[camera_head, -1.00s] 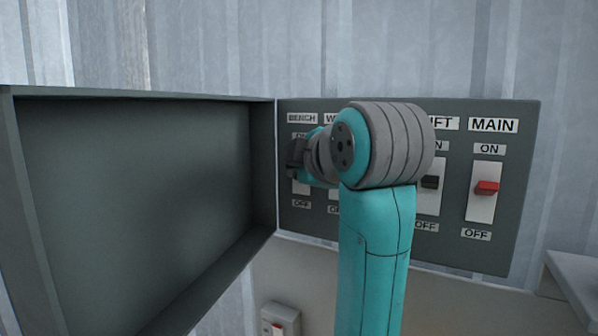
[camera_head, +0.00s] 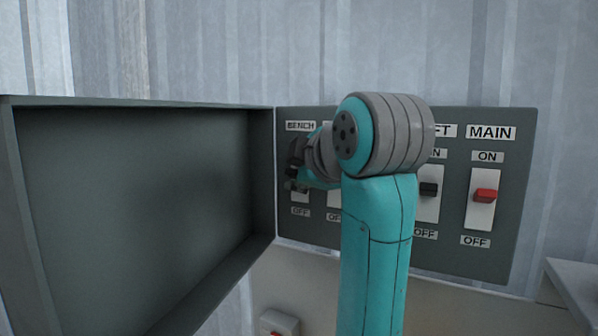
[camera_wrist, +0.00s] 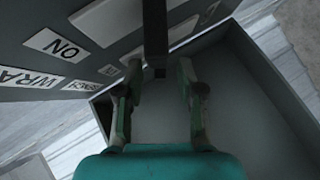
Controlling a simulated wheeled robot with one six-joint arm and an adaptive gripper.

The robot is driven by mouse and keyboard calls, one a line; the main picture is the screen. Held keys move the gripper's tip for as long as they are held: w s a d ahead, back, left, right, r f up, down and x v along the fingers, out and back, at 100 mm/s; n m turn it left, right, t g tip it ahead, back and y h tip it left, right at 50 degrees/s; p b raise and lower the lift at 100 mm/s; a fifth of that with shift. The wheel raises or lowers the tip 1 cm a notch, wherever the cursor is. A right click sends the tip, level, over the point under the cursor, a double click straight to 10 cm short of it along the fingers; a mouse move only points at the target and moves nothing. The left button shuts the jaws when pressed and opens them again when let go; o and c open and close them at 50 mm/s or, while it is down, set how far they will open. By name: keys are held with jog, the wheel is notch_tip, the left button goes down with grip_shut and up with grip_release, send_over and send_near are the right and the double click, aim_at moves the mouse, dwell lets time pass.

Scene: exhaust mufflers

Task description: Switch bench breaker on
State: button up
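The breaker panel (camera_head: 520,170) is grey, with labelled breakers in a row. The bench breaker is at its left end, under the BENCH label (camera_head: 300,126). My gripper (camera_head: 293,180) is in front of it and hides its lever and ON label; its OFF label (camera_head: 300,212) shows below. In the wrist view my gripper (camera_wrist: 159,66) has its two fingers apart. A dark bar (camera_wrist: 155,30) shows between and beyond the fingertips; I cannot tell whether it is a lever or whether they touch it.
The panel's open door (camera_head: 140,190) stands at the left, close to my gripper. The MAIN breaker (camera_head: 483,197) has a red lever, and a black lever (camera_head: 429,189) is beside it. A small switch box (camera_head: 279,325) is below. A ledge (camera_head: 578,290) is at lower right.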

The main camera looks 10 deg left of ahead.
jog(key=o, duration=0.4)
notch_tip(320, 180, up, 7)
jog(key=shift+w+r, duration=0.1)
jog(key=shift+w, duration=0.05)
jog(key=shift+s+d+r, duration=0.15)
jog(key=shift+s+r, duration=0.25)
jog(key=shift+r, duration=0.4)
jog(key=c, duration=0.4)
jog(key=shift+w+r, duration=0.15)
jog(key=shift+w, duration=0.15)
jog(key=shift+r, duration=0.5)
jog(key=shift+s, duration=0.1)
